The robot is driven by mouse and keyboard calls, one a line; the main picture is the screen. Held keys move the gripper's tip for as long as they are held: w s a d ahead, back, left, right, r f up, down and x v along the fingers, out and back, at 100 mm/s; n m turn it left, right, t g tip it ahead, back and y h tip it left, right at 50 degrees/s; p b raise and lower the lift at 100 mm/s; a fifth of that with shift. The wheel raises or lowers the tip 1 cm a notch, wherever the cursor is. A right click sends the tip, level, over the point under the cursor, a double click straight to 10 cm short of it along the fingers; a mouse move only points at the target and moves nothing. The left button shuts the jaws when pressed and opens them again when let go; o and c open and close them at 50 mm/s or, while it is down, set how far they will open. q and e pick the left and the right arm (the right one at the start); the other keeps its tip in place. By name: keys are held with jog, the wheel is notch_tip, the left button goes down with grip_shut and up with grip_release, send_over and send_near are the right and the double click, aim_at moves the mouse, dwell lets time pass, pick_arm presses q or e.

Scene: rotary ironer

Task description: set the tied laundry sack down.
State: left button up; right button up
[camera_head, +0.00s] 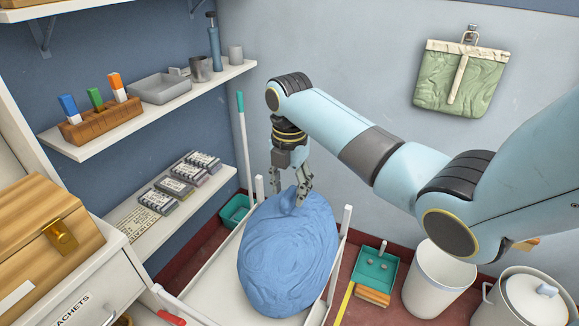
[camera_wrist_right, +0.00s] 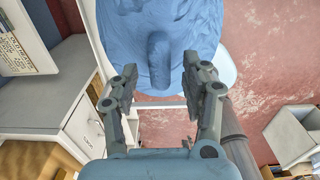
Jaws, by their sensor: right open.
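The blue tied laundry sack (camera_head: 288,255) rests upright in a white trolley or frame (camera_head: 205,290) with posts at its corners. My right gripper (camera_head: 290,190) is just above the sack, pointing down, with its fingers either side of the sack's tied neck. In the right wrist view, the two fingers of my right gripper (camera_wrist_right: 160,90) are spread open. The sack (camera_wrist_right: 160,20) fills the top of that view, and its neck lies between the fingers with gaps on both sides. The left gripper is in neither view.
A shelf (camera_head: 150,110) with a wooden block, a grey tray and cups is on the left wall. A white bin (camera_head: 435,280), a lidded pot (camera_head: 525,300) and a green dustpan (camera_head: 375,268) stand right of the trolley. A green bag (camera_head: 460,82) hangs on the wall.

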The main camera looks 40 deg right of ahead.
notch_tip(320, 180, up, 10)
dwell(0.3)
dwell(0.4)
